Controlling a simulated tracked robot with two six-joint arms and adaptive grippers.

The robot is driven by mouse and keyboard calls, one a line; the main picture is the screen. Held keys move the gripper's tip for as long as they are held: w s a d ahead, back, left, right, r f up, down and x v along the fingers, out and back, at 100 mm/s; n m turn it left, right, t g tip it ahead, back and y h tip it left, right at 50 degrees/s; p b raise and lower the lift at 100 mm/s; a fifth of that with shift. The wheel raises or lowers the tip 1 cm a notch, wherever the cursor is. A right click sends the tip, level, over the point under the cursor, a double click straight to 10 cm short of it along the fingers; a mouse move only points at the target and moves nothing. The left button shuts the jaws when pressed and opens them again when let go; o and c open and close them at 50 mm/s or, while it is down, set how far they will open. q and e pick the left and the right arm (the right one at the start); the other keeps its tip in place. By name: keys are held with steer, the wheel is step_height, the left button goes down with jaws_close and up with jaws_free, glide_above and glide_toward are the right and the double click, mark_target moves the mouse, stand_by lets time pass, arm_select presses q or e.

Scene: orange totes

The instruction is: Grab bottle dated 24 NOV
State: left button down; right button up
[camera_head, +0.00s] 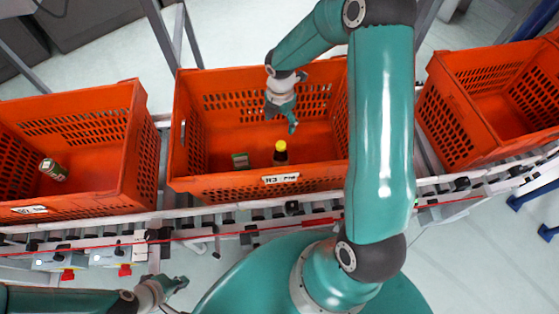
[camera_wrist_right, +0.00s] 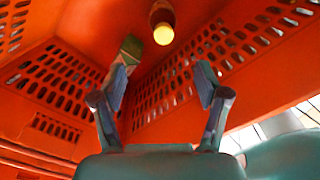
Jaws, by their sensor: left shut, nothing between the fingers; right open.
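A dark bottle with a yellow cap (camera_head: 281,152) stands in the middle orange tote (camera_head: 230,186), near its front wall. In the right wrist view the bottle (camera_wrist_right: 162,24) is at the top, beyond the fingertips. No date can be read on it. My right gripper (camera_head: 281,118) is inside the tote, behind the bottle and apart from it. In the right wrist view its two fingers (camera_wrist_right: 161,86) are spread with nothing between them. My left gripper (camera_head: 178,285) is at the lower left, outside the totes, shut and empty.
A small greenish item (camera_head: 240,160) is left of the bottle; it also shows in the wrist view (camera_wrist_right: 131,48). The right tote (camera_head: 462,115) looks empty where visible. A roller conveyor (camera_head: 260,216) runs along the front.

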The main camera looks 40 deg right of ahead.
mark_target(281, 143)
steer(key=f, duration=0.9)
steer(key=shift+s+d+f, duration=0.1)
steer(key=shift+s+f, duration=0.1)
steer(key=shift+f, duration=0.1)
steer(key=shift+s+a+f, duration=0.1)
steer(key=shift+f, duration=1.4)
steer(key=shift+a+f, duration=0.1)
steer(key=shift+f, duration=1.4)
steer(key=shift+r, duration=0.1)
jaws_close()
